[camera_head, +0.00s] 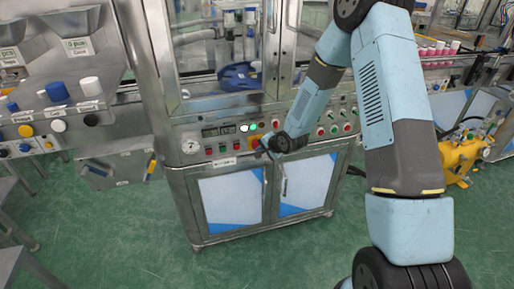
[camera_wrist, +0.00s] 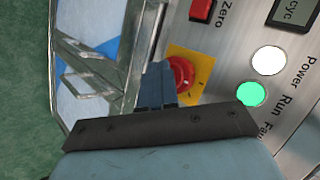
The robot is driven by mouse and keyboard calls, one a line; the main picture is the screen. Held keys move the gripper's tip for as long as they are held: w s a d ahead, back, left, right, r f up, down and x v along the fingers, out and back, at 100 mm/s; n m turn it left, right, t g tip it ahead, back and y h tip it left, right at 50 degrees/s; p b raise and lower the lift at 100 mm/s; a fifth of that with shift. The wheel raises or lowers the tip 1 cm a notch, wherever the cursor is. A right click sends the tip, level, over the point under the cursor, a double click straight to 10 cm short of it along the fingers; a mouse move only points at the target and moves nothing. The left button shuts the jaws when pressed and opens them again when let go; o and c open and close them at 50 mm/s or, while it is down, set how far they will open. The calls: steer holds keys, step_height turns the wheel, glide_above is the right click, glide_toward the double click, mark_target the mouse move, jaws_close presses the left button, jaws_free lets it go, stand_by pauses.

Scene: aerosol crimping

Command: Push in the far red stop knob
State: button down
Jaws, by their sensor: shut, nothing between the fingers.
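A round red stop knob (camera_wrist: 183,74) on a yellow plate (camera_wrist: 205,66) is on the steel control panel, in the middle of the wrist view. In the head view the yellow plate and red knob (camera_head: 256,143) show only in part beside my gripper. My gripper (camera_head: 266,148) is shut and empty, with its fingertips close to the panel. In the wrist view the shut fingers (camera_wrist: 158,80) are just left of the knob and overlap its edge. I cannot tell whether they touch it.
A white lamp (camera_wrist: 268,60) and a lit green lamp (camera_wrist: 251,93) are right of the knob. A red square button (camera_wrist: 202,10) is above it. Cabinet doors (camera_head: 232,198) with handles lie below the panel. More red and green buttons (camera_head: 334,128) are farther right.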

steer(key=shift+w, duration=0.3)
stand_by(0.5)
steer(key=shift+s+d, duration=0.15)
steer(key=shift+s, duration=0.65)
steer(key=shift+s, duration=0.15)
steer(key=s, duration=0.2)
steer(key=s+d, duration=0.1)
steer(key=s, duration=0.1)
steer(key=shift+s+d, duration=0.2)
steer(key=shift+s, duration=0.1)
